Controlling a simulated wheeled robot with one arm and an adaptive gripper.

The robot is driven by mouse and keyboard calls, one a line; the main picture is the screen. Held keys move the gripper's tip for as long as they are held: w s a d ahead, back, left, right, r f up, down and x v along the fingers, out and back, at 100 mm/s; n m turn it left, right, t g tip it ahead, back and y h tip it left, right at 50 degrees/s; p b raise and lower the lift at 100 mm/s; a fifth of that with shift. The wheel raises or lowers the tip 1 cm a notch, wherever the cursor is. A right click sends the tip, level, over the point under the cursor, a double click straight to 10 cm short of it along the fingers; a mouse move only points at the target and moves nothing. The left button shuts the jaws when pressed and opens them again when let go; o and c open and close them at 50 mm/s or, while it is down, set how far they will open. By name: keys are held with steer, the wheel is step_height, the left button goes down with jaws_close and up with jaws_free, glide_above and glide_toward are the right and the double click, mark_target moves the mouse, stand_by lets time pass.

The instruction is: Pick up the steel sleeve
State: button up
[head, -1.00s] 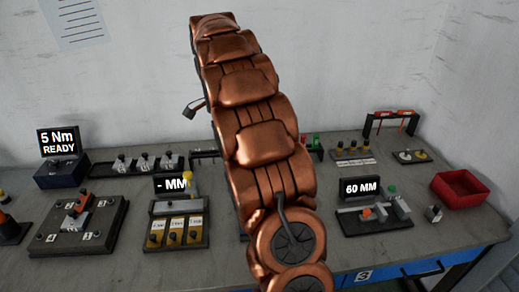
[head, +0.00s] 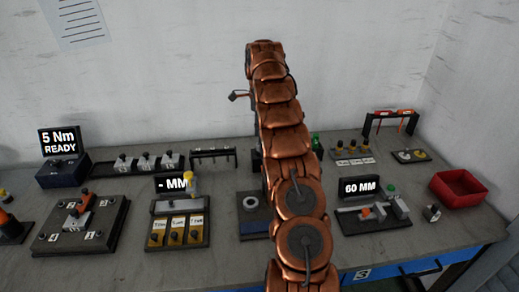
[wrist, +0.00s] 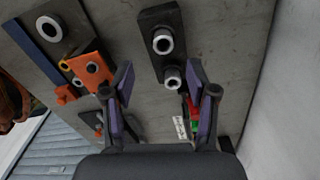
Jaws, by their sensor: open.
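In the wrist view, two steel sleeves stand on a dark block: a far one (wrist: 163,41) and a near one (wrist: 172,77). Both are round with dark open centres; I cannot tell which is the task's sleeve. My gripper (wrist: 160,80) is open and empty, its two purple-padded fingers spread. The near sleeve shows between the fingertips in the picture, closer to the right finger; the height gap is unclear. In the head view my arm hides the gripper and this block.
An orange fixture (wrist: 90,68) stands left of the dark block. A grey ring (head: 250,203) lies on a blue-edged plate. Small red and green parts (wrist: 193,115) sit by the right finger. A red bin (head: 460,188) is at right. Bare bench lies right of the block.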

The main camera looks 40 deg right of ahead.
steer(key=shift+s+d+f+p, duration=0.1)
steer(key=shift+d+f+p, duration=0.15)
steer(key=shift+f+p, duration=0.75)
steer(key=shift+s+d+f+p, duration=0.1)
steer(key=shift+d+f+p, duration=0.1)
steer(key=shift+f, duration=1.6)
steer(key=shift+w+f, duration=0.15)
steer(key=shift+f, duration=0.9)
steer(key=c, duration=0.9)
